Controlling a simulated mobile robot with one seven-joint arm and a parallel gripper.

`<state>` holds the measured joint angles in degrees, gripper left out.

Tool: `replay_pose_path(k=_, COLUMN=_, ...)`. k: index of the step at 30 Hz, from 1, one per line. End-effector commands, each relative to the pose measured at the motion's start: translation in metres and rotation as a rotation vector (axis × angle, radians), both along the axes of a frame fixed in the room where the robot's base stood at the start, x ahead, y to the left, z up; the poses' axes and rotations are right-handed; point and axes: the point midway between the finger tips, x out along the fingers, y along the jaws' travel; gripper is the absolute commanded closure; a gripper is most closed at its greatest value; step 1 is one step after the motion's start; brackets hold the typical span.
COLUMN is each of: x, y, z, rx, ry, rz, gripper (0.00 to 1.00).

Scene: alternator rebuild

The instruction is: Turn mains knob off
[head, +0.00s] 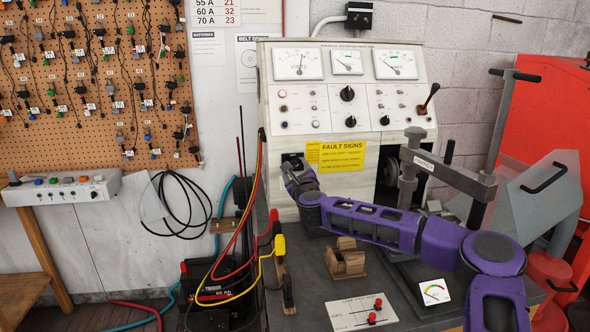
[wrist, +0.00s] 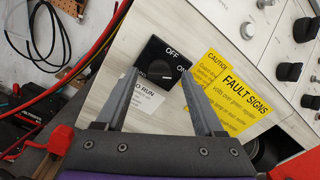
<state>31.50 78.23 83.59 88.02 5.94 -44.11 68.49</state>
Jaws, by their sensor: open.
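The mains knob (wrist: 158,71) is a black rotary knob on a square black plate marked OFF and ON, on the pale front panel. Its pointer direction is hard to make out. My gripper (wrist: 160,74) is open, with one grey finger to the left of the knob and the other to its right. Neither finger clearly touches it. In the head view my gripper (head: 299,178) is at the lower left of the test bench panel (head: 375,154) and mostly covers the knob there.
A yellow FAULT SIGNS label (wrist: 234,85) is right of the knob. Red and yellow cables (head: 262,190) hang down the bench's left edge. A wooden block (head: 345,260) and an upright clamp (head: 408,170) stand on the bench near my arm.

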Motion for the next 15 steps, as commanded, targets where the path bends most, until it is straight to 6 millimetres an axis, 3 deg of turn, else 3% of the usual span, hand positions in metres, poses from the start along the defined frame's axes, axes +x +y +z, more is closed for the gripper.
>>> replay_pose_path(k=13, x=0.0079, y=0.0015, z=-0.0005, rx=-0.001, ry=0.001, rz=-0.001, gripper=0.3)
replay_pose_path(k=15, x=0.0079, y=0.0014, z=-0.0005, rx=0.0, ry=0.001, rz=0.0, gripper=0.43)
